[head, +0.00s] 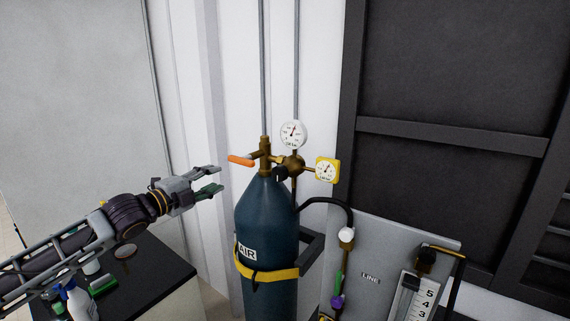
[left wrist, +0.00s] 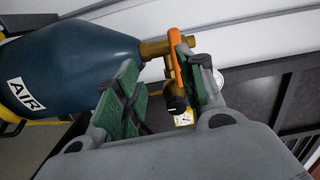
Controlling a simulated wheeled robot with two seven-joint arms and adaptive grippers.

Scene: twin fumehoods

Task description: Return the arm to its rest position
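My left gripper (head: 214,181) reaches in from the left in the head view, its fingers pointing right toward the cylinder's valve. Its green-padded fingers are apart and nothing is between them; they also show in the left wrist view (left wrist: 165,95). The blue AIR cylinder (head: 266,225) stands just right of the fingertips, with a visible gap. Its orange valve handle (head: 241,161) is above and right of the fingertips. In the left wrist view the orange handle (left wrist: 174,58) appears beyond the fingers. My right gripper is not in view.
A yellow strap (head: 265,274) holds the cylinder to a dark bracket. Two gauges, one white (head: 293,134) and one yellow (head: 327,170), sit on the regulator. A grey LINE panel (head: 371,262) stands at right. Bottles (head: 80,301) stand on a black counter (head: 158,275) below my left arm.

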